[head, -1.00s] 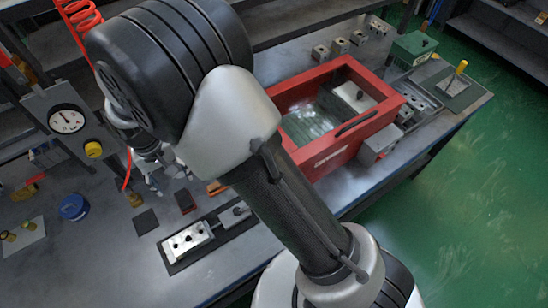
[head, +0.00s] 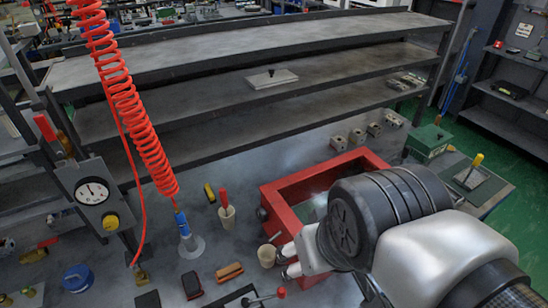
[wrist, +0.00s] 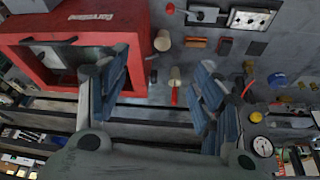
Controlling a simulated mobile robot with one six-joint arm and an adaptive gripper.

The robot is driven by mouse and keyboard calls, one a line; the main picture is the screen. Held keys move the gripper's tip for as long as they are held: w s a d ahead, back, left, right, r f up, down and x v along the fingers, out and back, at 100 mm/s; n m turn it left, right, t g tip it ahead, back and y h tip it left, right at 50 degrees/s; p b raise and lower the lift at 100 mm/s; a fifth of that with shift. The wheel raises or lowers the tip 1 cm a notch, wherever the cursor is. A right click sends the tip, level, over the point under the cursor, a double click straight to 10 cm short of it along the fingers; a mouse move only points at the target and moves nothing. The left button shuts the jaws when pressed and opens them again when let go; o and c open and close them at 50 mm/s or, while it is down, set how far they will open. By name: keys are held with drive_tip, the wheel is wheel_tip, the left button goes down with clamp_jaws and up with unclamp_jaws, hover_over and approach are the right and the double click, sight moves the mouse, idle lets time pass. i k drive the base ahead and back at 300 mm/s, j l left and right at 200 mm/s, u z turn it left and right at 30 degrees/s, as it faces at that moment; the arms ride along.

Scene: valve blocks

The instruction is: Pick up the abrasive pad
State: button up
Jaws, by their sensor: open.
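A dark maroon flat block (head: 191,285), which looks like the abrasive pad, lies on the bench near the bottom of the head view. A plain dark grey flat piece (head: 148,299) lies left of it; I cannot tell for sure which is the pad. In the wrist view the maroon block (wrist: 225,45) lies beyond the right finger, between a wooden brush (wrist: 195,41) and the grey piece (wrist: 256,48). My gripper (wrist: 162,62) is open and empty, above the bench and apart from these things. In the head view my arm mostly hides it.
A red open-topped box (head: 290,205) stands right of the pad. Shelves (head: 240,70) run along the back.

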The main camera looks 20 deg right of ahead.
sight(193, 287)
drive_tip(key=k+j+u, duration=0.1)
drive_tip(key=u, duration=0.4)
drive_tip(key=k+j+u, duration=0.1)
drive_tip(key=u, duration=0.4)
drive_tip(key=j+u, duration=0.25)
drive_tip(key=u, duration=0.25)
drive_tip(key=i, duration=0.45)
